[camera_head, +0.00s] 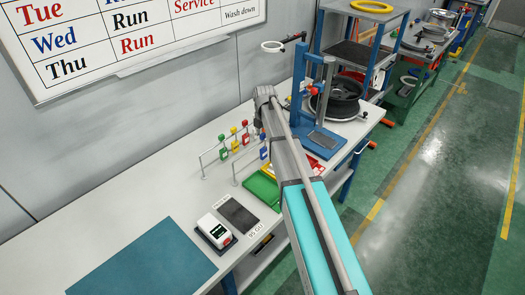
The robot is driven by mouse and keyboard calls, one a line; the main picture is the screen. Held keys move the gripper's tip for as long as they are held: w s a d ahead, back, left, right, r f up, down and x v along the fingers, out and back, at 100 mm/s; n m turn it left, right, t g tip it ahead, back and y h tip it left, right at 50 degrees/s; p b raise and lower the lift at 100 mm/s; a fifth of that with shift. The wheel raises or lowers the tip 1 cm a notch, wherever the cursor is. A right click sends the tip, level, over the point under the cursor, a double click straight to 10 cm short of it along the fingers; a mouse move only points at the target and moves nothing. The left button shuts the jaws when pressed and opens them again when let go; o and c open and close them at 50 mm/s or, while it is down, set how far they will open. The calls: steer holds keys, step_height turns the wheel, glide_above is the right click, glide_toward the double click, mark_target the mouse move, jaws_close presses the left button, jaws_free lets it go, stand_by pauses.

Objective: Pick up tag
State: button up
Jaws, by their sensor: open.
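Several small coloured tags hang from a wire rack (203,165) on the white workbench, left of my arm. A blue tag (263,153) hangs on a second, nearer rack (235,172), close to my arm. My arm reaches over the bench from the bottom of the picture and covers part of this rack. My gripper is not visible; the far end of the arm shows only links, above and behind the tags.
A green tray (262,191) and a red tray (318,169) lie beside my arm. A white device (215,231), a dark pad (238,215) and a blue mat (143,262) lie nearer. A blue press stand (299,88) and black wheel (343,99) stand beyond. The floor at right is clear.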

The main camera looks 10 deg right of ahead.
stand_by(0.4)
jaws_close()
steer(key=shift+r, duration=0.2)
steer(key=shift+r+p, duration=0.65)
steer(key=shift+p, duration=0.2)
steer(key=s+d, duration=1)
steer(key=s, duration=0.4)
steer(key=shift+s+d, duration=0.3)
